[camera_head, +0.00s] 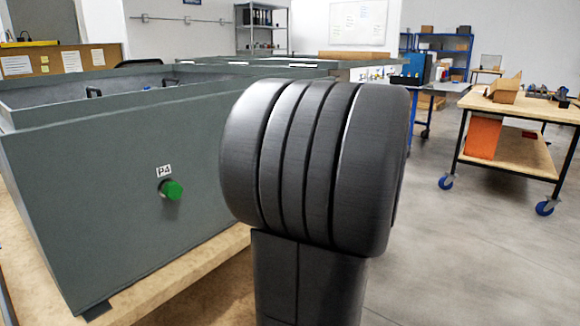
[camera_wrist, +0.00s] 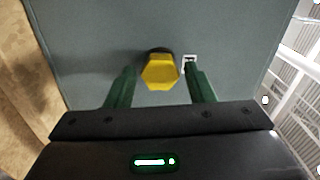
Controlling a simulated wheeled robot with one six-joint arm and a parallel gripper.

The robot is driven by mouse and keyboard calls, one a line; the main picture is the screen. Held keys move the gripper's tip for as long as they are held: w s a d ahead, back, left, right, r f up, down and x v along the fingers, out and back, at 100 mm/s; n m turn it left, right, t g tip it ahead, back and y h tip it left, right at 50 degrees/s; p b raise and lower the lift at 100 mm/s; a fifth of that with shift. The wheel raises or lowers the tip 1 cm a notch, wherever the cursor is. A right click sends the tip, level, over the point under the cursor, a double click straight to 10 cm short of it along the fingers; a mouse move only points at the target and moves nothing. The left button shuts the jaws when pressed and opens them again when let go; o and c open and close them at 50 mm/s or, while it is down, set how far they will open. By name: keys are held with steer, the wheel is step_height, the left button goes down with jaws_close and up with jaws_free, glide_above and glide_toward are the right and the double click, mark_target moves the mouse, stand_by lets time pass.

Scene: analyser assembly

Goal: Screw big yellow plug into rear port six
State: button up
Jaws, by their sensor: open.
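The big yellow plug (camera_wrist: 160,71) shows its hexagonal head in the wrist view, against the grey panel (camera_wrist: 95,42) of the analyser. A dark ring shows just behind it, and a small white label (camera_wrist: 189,59) is right of it, unreadable here. My gripper (camera_wrist: 158,80) is open, with one green finger on each side of the plug. Gaps show between the fingers and the plug; I cannot tell how deep the plug sits in the port. In the head view my arm hides the gripper and the yellow plug.
In the head view a green plug (camera_head: 171,190) sits in the port labelled P4 on the grey analyser box (camera_head: 90,200). The box stands on a wooden table (camera_head: 190,275). A wheeled bench (camera_head: 520,110) stands at right, with clear floor (camera_head: 450,250) before it.

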steer(key=n+b, duration=0.4)
steer(key=b, duration=0.1)
jaws_close()
steer(key=m+p, duration=2)
steer(key=p, duration=0.9)
steer(key=shift+r, duration=0.15)
stand_by(0.3)
